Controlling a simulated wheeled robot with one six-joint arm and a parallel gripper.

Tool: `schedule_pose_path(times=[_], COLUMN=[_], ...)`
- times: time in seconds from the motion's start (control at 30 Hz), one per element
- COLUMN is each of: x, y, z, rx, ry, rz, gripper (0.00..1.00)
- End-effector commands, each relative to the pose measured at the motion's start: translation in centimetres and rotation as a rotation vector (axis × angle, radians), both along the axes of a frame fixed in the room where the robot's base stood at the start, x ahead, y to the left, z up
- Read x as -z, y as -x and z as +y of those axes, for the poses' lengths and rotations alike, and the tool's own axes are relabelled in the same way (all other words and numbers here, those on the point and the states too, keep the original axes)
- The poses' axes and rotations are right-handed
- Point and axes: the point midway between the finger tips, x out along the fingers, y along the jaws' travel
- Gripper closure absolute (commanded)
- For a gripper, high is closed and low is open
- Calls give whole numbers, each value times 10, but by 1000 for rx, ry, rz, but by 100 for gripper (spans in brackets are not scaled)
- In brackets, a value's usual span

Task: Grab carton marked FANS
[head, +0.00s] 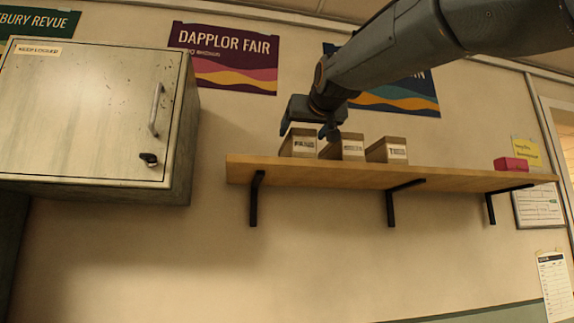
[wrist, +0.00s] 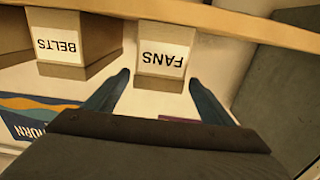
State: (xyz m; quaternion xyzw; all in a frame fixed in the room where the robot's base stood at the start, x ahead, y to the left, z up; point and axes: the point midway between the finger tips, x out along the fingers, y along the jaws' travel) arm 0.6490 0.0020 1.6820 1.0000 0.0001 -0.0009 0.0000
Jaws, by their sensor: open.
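The carton marked FANS (head: 299,143) is the leftmost of three small cartons on the wall shelf. In the wrist view the FANS carton (wrist: 161,70) appears upside down, with its white label facing the camera. My gripper (head: 308,132) is at this carton in the head view, with its fingers hanging over the upper part. In the wrist view my gripper (wrist: 158,77) is open, one fingertip on each side of the carton, with a gap showing at both sides. How far the fingers reach along the carton is hard to tell.
A BELTS carton (wrist: 65,45) stands beside it, the middle one (head: 341,148) in the head view. A third carton (head: 388,151) is further right. The wooden shelf (head: 450,181) also holds a red box (head: 511,164). A metal cabinet (head: 90,115) hangs left of the shelf.

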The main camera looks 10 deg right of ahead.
Motion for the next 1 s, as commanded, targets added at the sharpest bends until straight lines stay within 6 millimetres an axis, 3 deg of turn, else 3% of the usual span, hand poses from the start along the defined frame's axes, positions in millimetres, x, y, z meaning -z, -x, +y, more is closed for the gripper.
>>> schedule_pose_path(times=[0.17, 0.7, 1.0], x=[-1, -3, -2], y=[-7, -69, -78], z=[0, -2, -2], rx=[0, 0, -1], ry=[0, 1, 1], rz=[0, 1, -3], gripper=[23, 23, 23])
